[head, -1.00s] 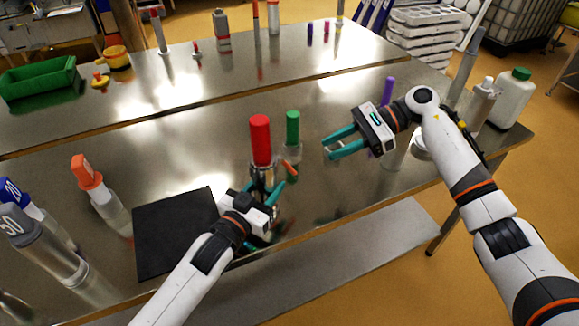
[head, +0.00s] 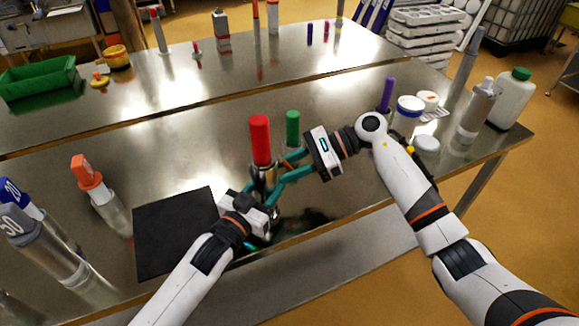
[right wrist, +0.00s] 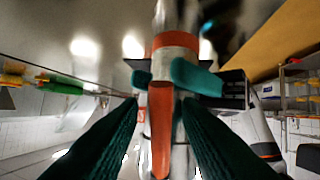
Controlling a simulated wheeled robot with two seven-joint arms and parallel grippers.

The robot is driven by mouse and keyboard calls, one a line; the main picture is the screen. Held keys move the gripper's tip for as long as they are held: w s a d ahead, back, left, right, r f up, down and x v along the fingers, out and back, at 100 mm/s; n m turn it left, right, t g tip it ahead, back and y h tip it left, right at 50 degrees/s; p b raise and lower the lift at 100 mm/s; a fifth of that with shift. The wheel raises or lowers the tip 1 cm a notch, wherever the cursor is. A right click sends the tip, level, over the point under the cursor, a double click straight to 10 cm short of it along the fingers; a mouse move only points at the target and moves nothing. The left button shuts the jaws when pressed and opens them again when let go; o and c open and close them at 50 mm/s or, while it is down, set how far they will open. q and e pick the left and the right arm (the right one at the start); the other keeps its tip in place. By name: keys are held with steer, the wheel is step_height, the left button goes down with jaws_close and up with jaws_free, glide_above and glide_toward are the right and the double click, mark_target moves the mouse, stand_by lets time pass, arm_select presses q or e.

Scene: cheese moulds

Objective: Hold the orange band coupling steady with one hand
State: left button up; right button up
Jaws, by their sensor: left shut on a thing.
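The coupling's orange band (right wrist: 175,41) wraps a shiny cylinder in the right wrist view, and an orange lever (right wrist: 160,130) hangs below it. My left gripper (head: 266,190) is shut on the coupling below the red-topped cylinder (head: 260,140); its teal fingertips show on either side, just under the band. My right gripper (head: 279,174) comes in from the right. Its two dark teal fingers (right wrist: 158,120) are apart on either side of the lever, with a gap visible, so it is open. In the head view the fingers hide most of the coupling.
A green-capped cylinder (head: 292,128) stands close behind the grippers. A black mat (head: 175,235) lies left of my left gripper. An orange-capped bottle (head: 98,185) stands further left. White tubs (head: 409,112) and bottles stand at the right.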

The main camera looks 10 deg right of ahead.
jaws_close()
steer(key=shift+d, duration=0.1)
stand_by(0.3)
steer(key=h, duration=0.1)
steer(key=r+h, duration=0.1)
steer(key=h, duration=0.1)
steer(key=d+t+h, duration=0.1)
steer(key=h, duration=0.1)
steer(key=shift+w+d+r+n, duration=0.1)
steer(key=shift+w+r+n, duration=0.15)
steer(key=shift+n, duration=0.15)
steer(key=shift+d+r+t+h, duration=0.1)
steer(key=shift+r+t+h, duration=0.15)
steer(key=shift+h, duration=0.6)
steer(key=shift+d+r+t+h, duration=0.1)
steer(key=shift+r+t+h, duration=0.2)
steer(key=shift+h, duration=0.6)
steer(key=shift+d+r+t+h, duration=0.1)
steer(key=shift+r+t+h, duration=0.15)
steer(key=shift+h, duration=0.6)
